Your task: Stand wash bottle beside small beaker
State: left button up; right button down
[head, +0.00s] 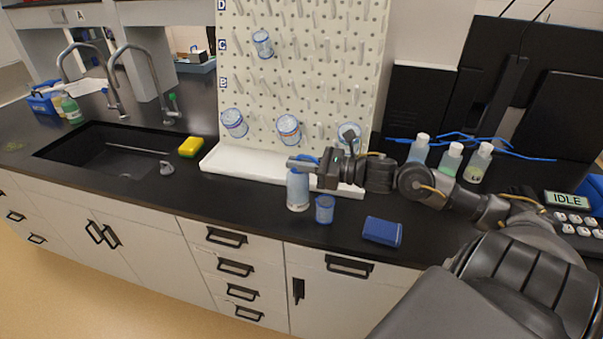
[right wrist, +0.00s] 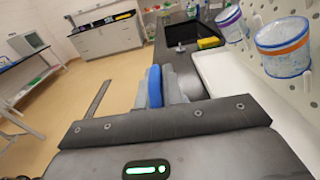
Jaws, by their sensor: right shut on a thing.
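The wash bottle (head: 298,192) is a pale blue bottle with a blue top. It is upright at the front of the black counter, just left of the small beaker (head: 325,209). I cannot tell whether its base touches the counter. My right gripper (head: 305,163) comes in from the right and is shut on its top. In the right wrist view the blue top (right wrist: 155,87) sits between the fingers and the bottle's body is hidden. The small beaker, bluish and clear, stands upright on the counter. My left gripper is not in view.
A pegboard (head: 300,70) with hung beakers and a white drip tray (head: 240,163) stand behind. A blue box (head: 382,231) lies right of the beaker. Several bottles (head: 450,160) stand farther right. A yellow sponge (head: 191,147) and sink (head: 105,150) are left. The counter left of the bottle is clear.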

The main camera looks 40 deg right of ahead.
jog(key=f+p, duration=0.1)
jog(key=d+f+p, duration=0.1)
jog(key=f, duration=0.1)
jog(key=shift+f, duration=0.3)
jog(key=shift+a+f, duration=0.1)
jog(key=shift+f, duration=0.05)
jog(key=shift+f, duration=0.1)
jog(key=shift+f+b, duration=0.15)
jog(key=shift+b, duration=0.2)
jog(key=c, duration=1.5)
grip_release()
jog(key=shift+c, duration=0.2)
